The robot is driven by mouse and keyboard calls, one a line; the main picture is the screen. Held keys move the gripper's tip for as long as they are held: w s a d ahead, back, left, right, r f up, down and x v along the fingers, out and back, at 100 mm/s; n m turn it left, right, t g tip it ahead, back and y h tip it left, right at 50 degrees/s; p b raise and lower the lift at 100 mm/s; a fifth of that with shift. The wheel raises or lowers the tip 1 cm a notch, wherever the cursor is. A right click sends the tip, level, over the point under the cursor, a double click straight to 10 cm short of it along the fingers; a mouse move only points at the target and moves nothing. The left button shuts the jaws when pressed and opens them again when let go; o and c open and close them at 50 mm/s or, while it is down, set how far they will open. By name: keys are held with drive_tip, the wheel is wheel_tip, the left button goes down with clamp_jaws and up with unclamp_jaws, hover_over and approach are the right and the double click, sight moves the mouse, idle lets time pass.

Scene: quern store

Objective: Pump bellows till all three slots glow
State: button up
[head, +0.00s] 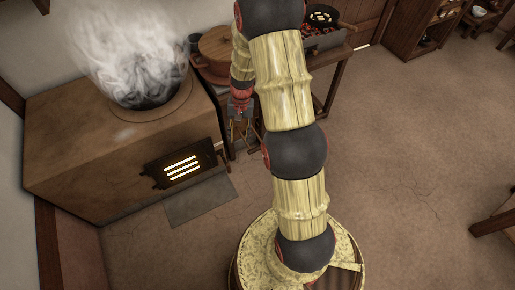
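A dark metal fire door (155,178) is on the front of the brown clay stove (75,150) at left. Its three slots (182,165) all show a bright yellow-white glow. My gripper (243,140) hangs pointing down to the right of the stove, partly beside my own arm. It is small and dark here, so I cannot tell whether its fingers are open or shut on anything. I cannot clearly make out the bellows; the area around my gripper is crowded and partly hidden.
Thick white steam (130,50) rises from the stove top. A wooden table behind my arm holds a brown lidded pot (217,45) and a dark pan (323,17) over red coals. A grey slab (200,203) lies before the stove. Floor at right is mostly clear.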

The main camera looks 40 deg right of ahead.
drive_tip(key=w+d+f+m+t+h+b, duration=0.1)
drive_tip(key=w+d+f+m, duration=0.2)
drive_tip(key=f, duration=1.1)
drive_tip(key=w+d+f+m+t+b, duration=0.1)
drive_tip(key=w+d+f+m, duration=0.2)
drive_tip(key=d+f, duration=0.6)
drive_tip(key=w+d+f+m+t+h+b, duration=0.1)
drive_tip(key=w+d+f+m, duration=0.3)
drive_tip(key=f, duration=1.5)
drive_tip(key=shift+d+m+h, duration=0.3)
drive_tip(key=shift+d+m, duration=0.7)
drive_tip(key=shift+d, duration=0.5)
drive_tip(key=shift+c, duration=1.4)
clamp_jaws()
